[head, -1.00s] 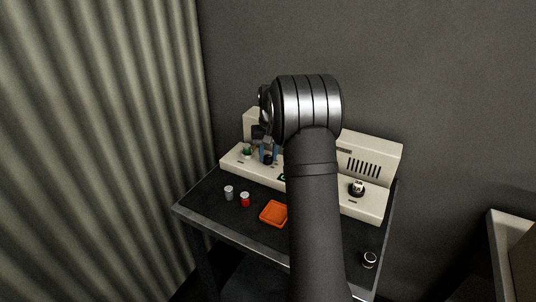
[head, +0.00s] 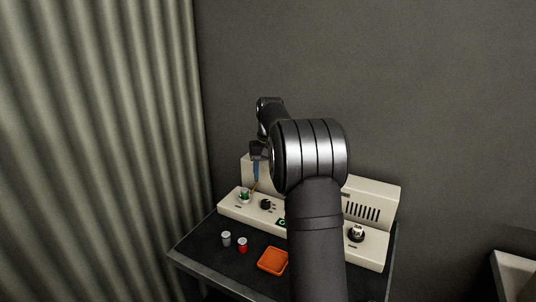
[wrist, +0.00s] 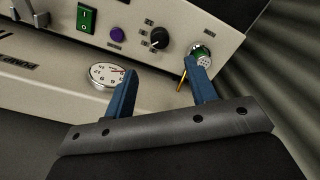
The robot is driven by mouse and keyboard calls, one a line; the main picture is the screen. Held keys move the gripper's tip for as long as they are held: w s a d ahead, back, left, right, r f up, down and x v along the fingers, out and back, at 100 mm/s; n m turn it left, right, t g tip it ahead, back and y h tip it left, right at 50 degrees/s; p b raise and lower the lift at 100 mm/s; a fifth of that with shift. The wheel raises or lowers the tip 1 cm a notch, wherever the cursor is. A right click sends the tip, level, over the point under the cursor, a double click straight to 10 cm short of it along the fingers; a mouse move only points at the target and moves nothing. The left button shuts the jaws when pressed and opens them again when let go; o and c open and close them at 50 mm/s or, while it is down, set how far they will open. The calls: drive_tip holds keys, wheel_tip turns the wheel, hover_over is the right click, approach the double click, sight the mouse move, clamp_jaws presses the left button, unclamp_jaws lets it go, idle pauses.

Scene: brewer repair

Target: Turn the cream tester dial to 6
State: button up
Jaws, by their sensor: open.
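The cream tester (head: 228,208) stands along the back of the dark table. Its dial (head: 265,203) is a black round knob on the sloped front; in the wrist view the dial (wrist: 160,38) has a white pointer mark and small scale marks around it. The numbers are too small to read. My gripper (head: 256,172) is above the left part of the panel, apart from the dial.
Beside the dial is a green-and-silver round part (wrist: 202,54) with a thin yellow rod (wrist: 182,80) near it. A purple button (wrist: 117,34), a green switch (wrist: 87,19) and a round gauge (wrist: 107,75) are close.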

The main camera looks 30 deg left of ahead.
wheel_tip(320, 180, up, 8)
drive_tip(key=f, duration=0.1)
hover_over(266, 201)
drive_tip(key=shift+w+d+r, duration=0.25)
drive_tip(key=shift+f, duration=0.15)
drive_tip(key=f, duration=1.7)
drive_tip(key=shift+s+a+f, duration=0.15)
drive_tip(key=shift+s+a, duration=0.05)
drive_tip(key=shift+a, duration=0.1)
drive_tip(key=shift+f, duration=0.2)
drive_tip(key=shift+r+n, duration=0.25)
drive_tip(key=shift+n, duration=0.45)
drive_tip(key=n, duration=0.6)
drive_tip(key=shift+n, duration=0.3)
wheel_tip(266, 201, up, 8)
drive_tip(key=shift+w+f, duration=0.1)
drive_tip(key=shift+w, duration=0.05)
idle(0.8)
